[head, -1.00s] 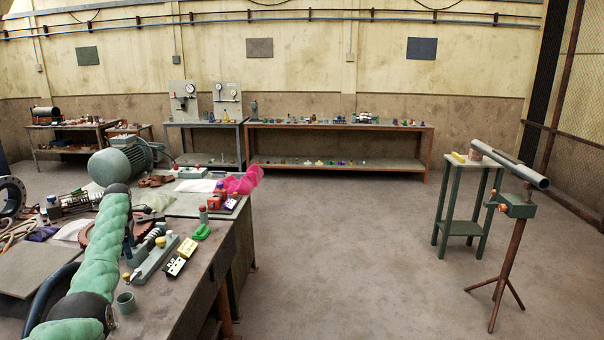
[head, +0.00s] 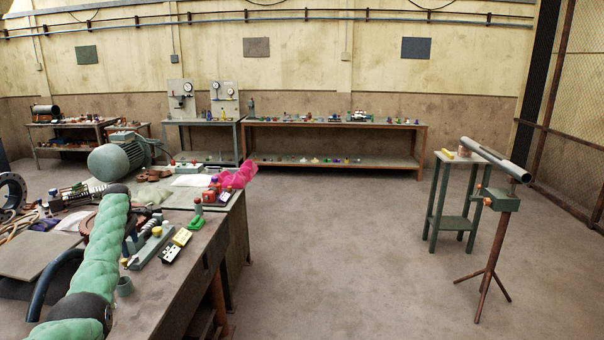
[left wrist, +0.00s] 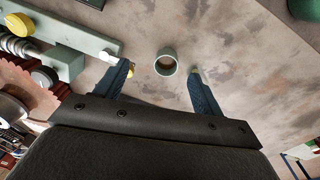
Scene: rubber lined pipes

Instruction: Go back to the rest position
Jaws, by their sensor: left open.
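My left arm, in a green padded sleeve, reaches over the workbench (head: 190,275) at the left of the head view. Its gripper is mostly hidden there behind the sleeve. In the left wrist view, the left gripper (left wrist: 162,68) has its two dark blue fingers spread wide apart. They hold nothing. A small grey-green cup (left wrist: 166,62) shows between the fingertips, apart from both. My right gripper is not in view.
The floor between is clear.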

